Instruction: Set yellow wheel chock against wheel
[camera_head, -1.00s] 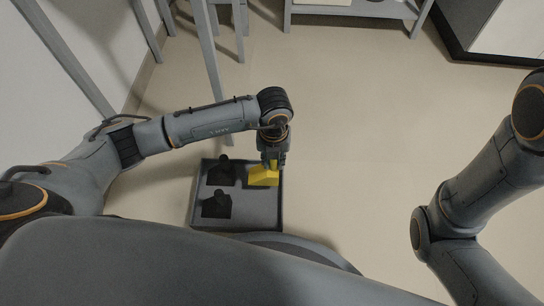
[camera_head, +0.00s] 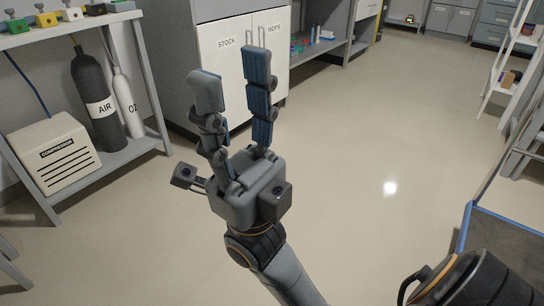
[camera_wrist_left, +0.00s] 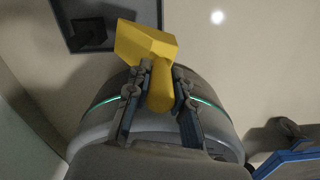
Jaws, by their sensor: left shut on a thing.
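The yellow wheel chock (camera_wrist_left: 145,42) shows in the left wrist view, a block with a rounded grip. My left gripper (camera_wrist_left: 162,75) is shut on that grip, one finger on each side. The chock overlaps the edge of a dark tray (camera_wrist_left: 62,22) in that view; I cannot tell its exact height above it. The left gripper is outside the head view. My right gripper (camera_head: 232,75) is open and empty in the head view, its fingers pointing up the picture. No wheel can be made out.
A shelf (camera_head: 130,152) at left holds a compressor box (camera_head: 55,152) and gas cylinders (camera_head: 95,95). A white cabinet (camera_head: 222,65) stands at the back. The floor (camera_head: 370,130) is clear in the middle. A blue-edged dark surface (camera_head: 505,245) lies at right.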

